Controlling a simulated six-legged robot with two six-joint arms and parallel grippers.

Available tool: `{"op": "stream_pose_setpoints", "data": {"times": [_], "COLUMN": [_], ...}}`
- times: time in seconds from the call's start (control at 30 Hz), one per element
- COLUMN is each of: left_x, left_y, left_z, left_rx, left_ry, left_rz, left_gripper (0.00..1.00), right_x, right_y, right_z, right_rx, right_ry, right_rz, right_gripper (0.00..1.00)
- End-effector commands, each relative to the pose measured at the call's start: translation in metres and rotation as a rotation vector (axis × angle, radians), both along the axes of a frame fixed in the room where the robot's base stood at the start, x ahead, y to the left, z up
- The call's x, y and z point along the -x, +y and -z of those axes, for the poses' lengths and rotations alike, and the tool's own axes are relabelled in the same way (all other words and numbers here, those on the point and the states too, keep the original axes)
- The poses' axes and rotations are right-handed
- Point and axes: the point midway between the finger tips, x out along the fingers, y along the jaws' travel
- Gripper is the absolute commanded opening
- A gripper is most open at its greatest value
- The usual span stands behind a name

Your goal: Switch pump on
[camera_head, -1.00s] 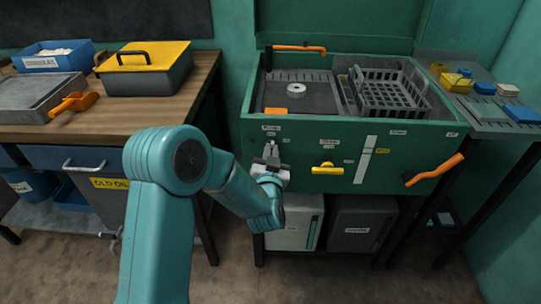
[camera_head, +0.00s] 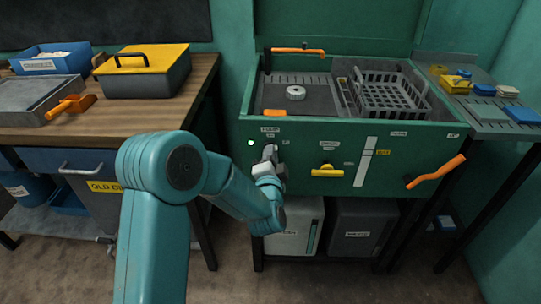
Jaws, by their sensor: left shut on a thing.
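A green wash station (camera_head: 226,170) stands in the middle, its front panel carrying small labels and controls. My left gripper (camera_head: 268,153) is at the left part of this panel, just below a small label. It is shut on a small control there, which looks like the pump switch; the fingers mostly hide it. A small light (camera_head: 251,143) glows whitish green on the panel, left of the gripper. A yellow handle (camera_head: 327,171) sits on the panel to the right of the gripper, apart from it. My right gripper does not show.
An orange lever (camera_head: 436,172) sticks out at the panel's right. A wooden bench (camera_head: 200,88) stands left; bins stand underneath.

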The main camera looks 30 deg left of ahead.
Motion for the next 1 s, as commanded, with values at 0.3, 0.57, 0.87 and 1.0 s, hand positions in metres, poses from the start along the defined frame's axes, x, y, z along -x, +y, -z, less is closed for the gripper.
{"op": "stream_pose_setpoints", "data": {"times": [0.3, 0.57, 0.87, 1.0], "left_x": [-0.0017, -0.0018, -0.0018, -0.0013], "left_y": [-0.0003, -0.0003, -0.0003, -0.0002], "left_z": [-0.0034, -0.0037, -0.0039, -0.0025], "left_rx": [-0.089, -0.103, -0.103, -0.102], "left_ry": [0.042, 0.049, 0.049, 0.052], "left_rz": [0.002, 0.002, 0.002, 0.002], "left_gripper": [0.0, 0.0, 0.27, 0.36], "right_x": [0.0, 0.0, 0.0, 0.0], "right_y": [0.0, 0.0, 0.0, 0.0], "right_z": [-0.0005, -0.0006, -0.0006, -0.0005], "right_rx": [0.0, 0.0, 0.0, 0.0], "right_ry": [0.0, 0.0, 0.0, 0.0], "right_rz": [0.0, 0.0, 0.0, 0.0], "right_gripper": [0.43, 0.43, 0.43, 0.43]}}
